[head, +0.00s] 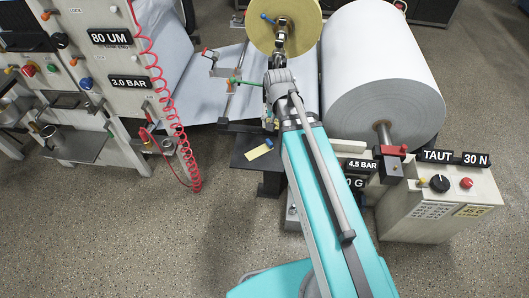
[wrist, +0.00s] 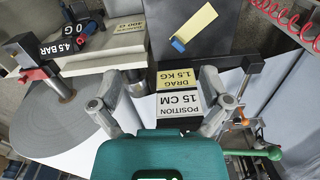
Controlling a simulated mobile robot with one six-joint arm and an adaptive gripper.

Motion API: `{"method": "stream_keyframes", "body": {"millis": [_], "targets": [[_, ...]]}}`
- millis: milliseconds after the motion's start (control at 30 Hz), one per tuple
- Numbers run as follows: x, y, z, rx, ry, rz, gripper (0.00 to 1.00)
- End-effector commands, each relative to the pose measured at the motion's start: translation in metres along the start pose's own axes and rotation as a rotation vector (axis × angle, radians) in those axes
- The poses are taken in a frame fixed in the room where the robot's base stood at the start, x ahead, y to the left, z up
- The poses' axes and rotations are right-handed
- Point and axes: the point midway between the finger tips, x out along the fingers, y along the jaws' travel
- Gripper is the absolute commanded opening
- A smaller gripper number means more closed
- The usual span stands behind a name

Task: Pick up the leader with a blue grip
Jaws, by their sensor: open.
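The leader is a pale yellow strip (head: 258,150) with a blue grip (head: 268,142) at one end. It lies on a dark flat plate beside my arm in the head view. In the wrist view the strip (wrist: 199,22) is at the top, with its blue grip (wrist: 177,44) at the lower left end. My gripper (wrist: 165,83) is open, its two fingers spread wide with nothing held between them. The leader is beyond the fingertips, apart from them.
A large white paper roll (head: 385,85) stands right of my arm, with a yellow roll (head: 284,22) behind. A red coiled hose (head: 165,100) hangs left of the plate. A control box (head: 440,205) is at right. Drag and position labels (wrist: 178,90) show between the fingers.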

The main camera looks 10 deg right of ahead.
Motion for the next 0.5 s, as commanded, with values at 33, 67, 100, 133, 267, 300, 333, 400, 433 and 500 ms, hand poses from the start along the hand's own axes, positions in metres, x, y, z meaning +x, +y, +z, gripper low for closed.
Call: {"method": "stream_keyframes", "body": {"millis": [33,67,100,133,267,300,333,400,433,500], "targets": [[0.020,-0.007,-0.016,0.064,0.000,0.000,0.97],[0.025,-0.010,-0.021,0.106,0.000,0.000,0.97],[0.033,-0.013,-0.029,0.163,0.000,0.000,0.97],[0.038,-0.016,-0.035,0.205,0.000,0.000,0.97],[0.062,-0.027,-0.060,0.390,0.000,0.000,0.97],[0.068,-0.031,-0.067,0.445,0.000,0.000,0.97],[0.073,-0.033,-0.072,0.485,0.000,0.000,0.97],[0.083,-0.038,-0.083,0.572,0.000,0.000,0.97],[0.087,-0.040,-0.087,0.605,0.000,0.000,0.97],[0.093,-0.044,-0.095,0.672,0.000,0.000,0.97]]}}
